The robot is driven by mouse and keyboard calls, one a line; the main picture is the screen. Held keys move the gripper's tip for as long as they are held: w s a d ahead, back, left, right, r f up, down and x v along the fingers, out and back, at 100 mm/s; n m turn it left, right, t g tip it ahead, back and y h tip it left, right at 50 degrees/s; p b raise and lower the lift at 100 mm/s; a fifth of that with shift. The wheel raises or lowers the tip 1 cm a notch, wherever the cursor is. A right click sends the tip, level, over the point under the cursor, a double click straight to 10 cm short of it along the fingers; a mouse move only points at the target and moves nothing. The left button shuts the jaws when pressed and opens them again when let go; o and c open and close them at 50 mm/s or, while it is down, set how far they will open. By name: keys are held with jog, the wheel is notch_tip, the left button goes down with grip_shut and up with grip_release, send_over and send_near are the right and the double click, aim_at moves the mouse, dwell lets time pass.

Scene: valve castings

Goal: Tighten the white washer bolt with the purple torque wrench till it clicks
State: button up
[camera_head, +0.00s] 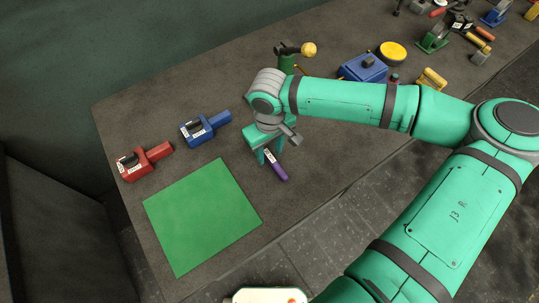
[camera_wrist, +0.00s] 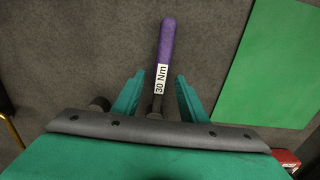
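The purple torque wrench (camera_head: 279,170) lies on the dark bench top below my gripper (camera_head: 269,154). In the wrist view the wrench (camera_wrist: 166,45) points away from me, with a white "30 Nm" label on its shaft. My gripper (camera_wrist: 160,82) is open, its two teal fingers on either side of the labelled shaft with gaps on both sides. I cannot make out a white washer bolt in either view.
A green mat (camera_head: 203,215) lies at the front left. Blue (camera_head: 205,127) and red (camera_head: 143,160) tools with labels lie left. A green fixture with a yellow knob (camera_head: 309,49) stands behind my wrist. A blue casting (camera_head: 363,68) and yellow disc (camera_head: 393,52) stand beyond my arm.

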jog(key=shift+a+f, duration=0.1)
jog(key=shift+f, duration=0.4)
jog(key=shift+w, duration=0.1)
jog(key=c, duration=1)
jog(key=shift+r, duration=0.15)
